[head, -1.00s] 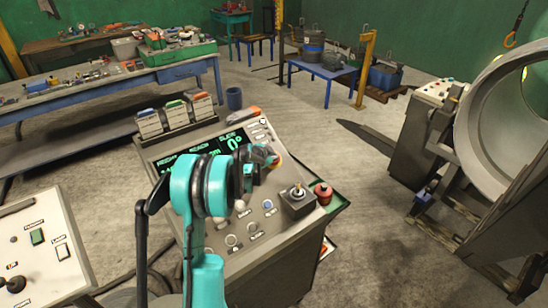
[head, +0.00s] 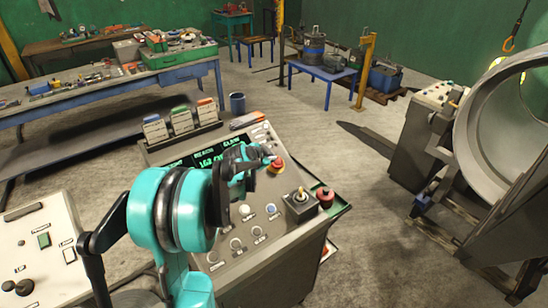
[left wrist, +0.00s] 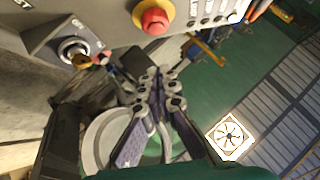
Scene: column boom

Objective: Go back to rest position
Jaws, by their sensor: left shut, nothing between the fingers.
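My left arm in teal comes up from the bottom of the head view, over the grey control console (head: 215,265). My left gripper (head: 264,156) is small and partly hidden behind my own wrist, close to the red stop button (head: 277,162) on its yellow base. In the left wrist view the dark fingers of the left gripper (left wrist: 155,80) are together, with nothing visible between them. The red button (left wrist: 155,21) is above them there, apart from the fingers. My right gripper is in neither view.
A second pale panel (head: 45,245) is at lower left. A large grey ring (head: 500,120) stands at right. Workbenches (head: 180,72) line the back left. Concrete floor is open in the middle.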

